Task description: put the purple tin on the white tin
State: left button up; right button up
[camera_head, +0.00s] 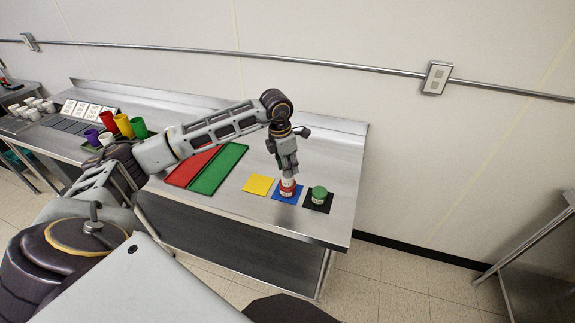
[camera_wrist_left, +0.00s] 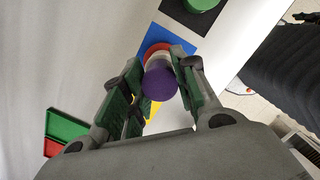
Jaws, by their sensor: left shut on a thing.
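My left gripper (camera_head: 289,168) points down over the blue mat and is shut on the purple tin. In the left wrist view the purple tin (camera_wrist_left: 161,84) sits between the green-padded fingers of the left gripper (camera_wrist_left: 160,78). Just beyond it shows a pale band that looks like the white tin (camera_wrist_left: 158,61), in line with the purple one. Whether the two touch is hidden. A red tin (camera_head: 288,190) stands at the bottom, on the blue mat (camera_head: 277,192). In the head view the fingers hide the purple tin.
A green tin (camera_head: 319,191) stands on a black mat (camera_head: 327,204), close right of the red tin. Red (camera_head: 184,174) and green (camera_head: 219,168) trays lie further left. Several cups stand at the far left.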

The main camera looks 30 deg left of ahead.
pick_arm(q)
jog(key=shift+f, duration=0.2)
jog(key=o, duration=1)
jog(key=shift+r, duration=0.2)
jog(key=shift+r, duration=0.15)
jog(key=r, duration=0.4)
jog(key=s+r+b, duration=0.1)
jog(key=r, duration=0.2)
jog(key=a+r, duration=0.1)
jog(key=r, duration=0.3)
jog(key=shift+s+r+b, duration=0.25)
jog(key=shift+r+b, duration=0.05)
jog(key=shift+b, duration=0.05)
